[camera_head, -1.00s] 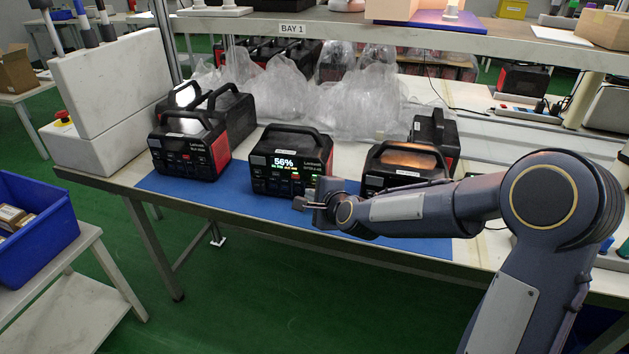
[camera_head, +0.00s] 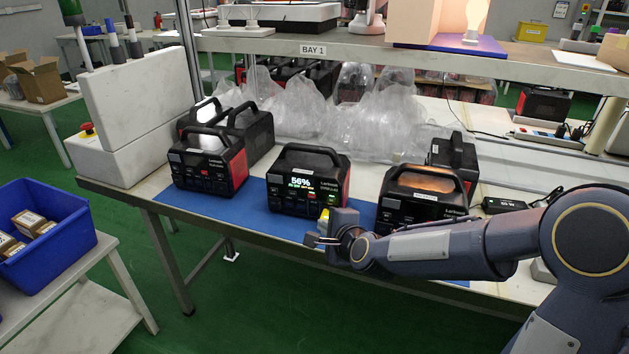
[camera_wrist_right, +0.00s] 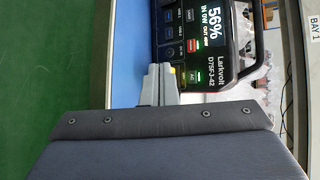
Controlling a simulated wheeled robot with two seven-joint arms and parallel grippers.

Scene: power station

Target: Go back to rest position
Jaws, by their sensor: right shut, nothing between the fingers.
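My right gripper (camera_head: 314,240) is shut and empty. It is in front of the middle power station (camera_head: 308,179), near the front edge of the blue mat (camera_head: 240,209). The station is black and red, and its lit display reads 56%. In the right wrist view the shut fingers (camera_wrist_right: 160,84) point toward the same station's front panel (camera_wrist_right: 205,45), with its display and a green-lit button; I cannot tell how wide the gap is. A small yellow patch shows beside the fingers. My left gripper is not in view.
Other power stations stand left (camera_head: 208,160) and right (camera_head: 423,194) on the workbench. Clear plastic bags (camera_head: 372,125) lie behind. A shelf (camera_head: 310,50) marked BAY 1 spans above. A blue crate (camera_head: 45,232) is at the left. The green floor before the bench is open.

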